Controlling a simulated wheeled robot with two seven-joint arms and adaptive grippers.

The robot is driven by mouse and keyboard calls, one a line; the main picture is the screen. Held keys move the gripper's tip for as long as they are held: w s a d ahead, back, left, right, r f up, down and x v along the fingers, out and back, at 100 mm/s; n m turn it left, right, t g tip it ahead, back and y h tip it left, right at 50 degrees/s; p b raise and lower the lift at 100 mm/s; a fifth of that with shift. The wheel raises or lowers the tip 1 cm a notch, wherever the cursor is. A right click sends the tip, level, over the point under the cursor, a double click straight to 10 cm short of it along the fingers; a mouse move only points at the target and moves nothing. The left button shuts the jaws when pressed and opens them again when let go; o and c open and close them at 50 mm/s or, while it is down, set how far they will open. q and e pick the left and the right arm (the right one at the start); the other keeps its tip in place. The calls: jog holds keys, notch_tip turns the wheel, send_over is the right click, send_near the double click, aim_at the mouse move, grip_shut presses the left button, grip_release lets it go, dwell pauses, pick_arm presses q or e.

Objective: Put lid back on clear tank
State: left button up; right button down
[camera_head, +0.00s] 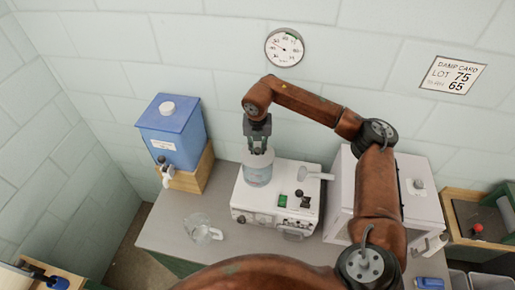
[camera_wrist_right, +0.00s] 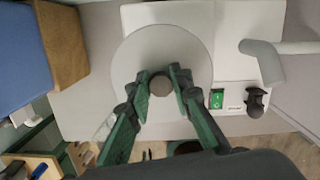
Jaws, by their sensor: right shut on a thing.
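The clear tank (camera_head: 258,175) stands upright on the left part of a white machine (camera_head: 310,190). My right gripper (camera_head: 258,150) is directly above the tank, pointing down. In the right wrist view, its green fingers (camera_wrist_right: 160,84) are shut on the dark round knob (camera_wrist_right: 160,87) of a pale, round lid (camera_wrist_right: 150,45). The lid lies over the tank's top and hides the inside from above. Whether its rim touches the tank all round cannot be told. My left gripper is not in view.
A curved spout (camera_head: 315,174) rises from the machine right of the tank, near a green switch (camera_head: 283,201). A glass jug (camera_head: 201,230) stands front left. A blue dispenser (camera_head: 172,135) on a wooden stand is at left; a large pale box (camera_head: 340,185) is at right.

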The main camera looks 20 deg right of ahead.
jog(key=c, duration=1.7)
grip_release()
jog(key=shift+o, duration=0.6)
jog(key=o, duration=0.4)
jog(key=shift+r, duration=0.1)
jog(key=shift+r+p, duration=1.6)
jog(key=shift+r, duration=1.8)
jog(key=shift+c, duration=0.2)
grip_shut()
